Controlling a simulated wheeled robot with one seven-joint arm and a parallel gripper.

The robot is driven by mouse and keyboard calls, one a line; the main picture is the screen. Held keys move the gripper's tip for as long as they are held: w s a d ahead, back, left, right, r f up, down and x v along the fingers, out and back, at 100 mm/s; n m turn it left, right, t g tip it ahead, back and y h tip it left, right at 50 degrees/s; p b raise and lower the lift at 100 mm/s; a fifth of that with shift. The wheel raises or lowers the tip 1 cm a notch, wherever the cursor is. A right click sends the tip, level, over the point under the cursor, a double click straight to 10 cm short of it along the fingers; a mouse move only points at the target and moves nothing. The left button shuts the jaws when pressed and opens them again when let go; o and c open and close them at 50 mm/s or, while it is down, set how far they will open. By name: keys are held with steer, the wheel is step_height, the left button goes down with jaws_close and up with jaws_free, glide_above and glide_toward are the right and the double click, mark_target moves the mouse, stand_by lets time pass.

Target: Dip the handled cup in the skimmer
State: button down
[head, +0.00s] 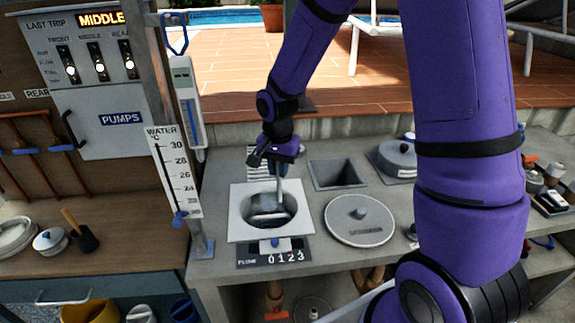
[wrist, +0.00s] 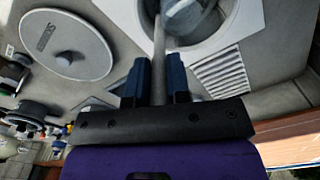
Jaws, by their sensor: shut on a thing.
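The skimmer (head: 237,227) is a round opening in a white square plate on the grey counter; its white rim also shows in the wrist view (wrist: 247,22). The handled cup (head: 267,205) is a grey metal cup on a long upright handle, and it sits down inside the opening. In the wrist view the cup (wrist: 190,20) is partly cut off at the top edge. My gripper (head: 277,168) is above the opening and shut on the cup's handle; in the wrist view its two blue fingers (wrist: 158,82) stand on either side of the handle. Whether the cup touches water is unclear.
A round skimmer lid (head: 359,219) lies to the right of the opening. A square recess (head: 337,174) is behind it. A water thermometer board (head: 172,172) stands at left, and a flow counter (head: 273,257) is at the front. My arm hides part of the right counter.

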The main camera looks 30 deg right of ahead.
steer(key=shift+f, duration=9.25)
steer(key=shift+r, duration=0.1)
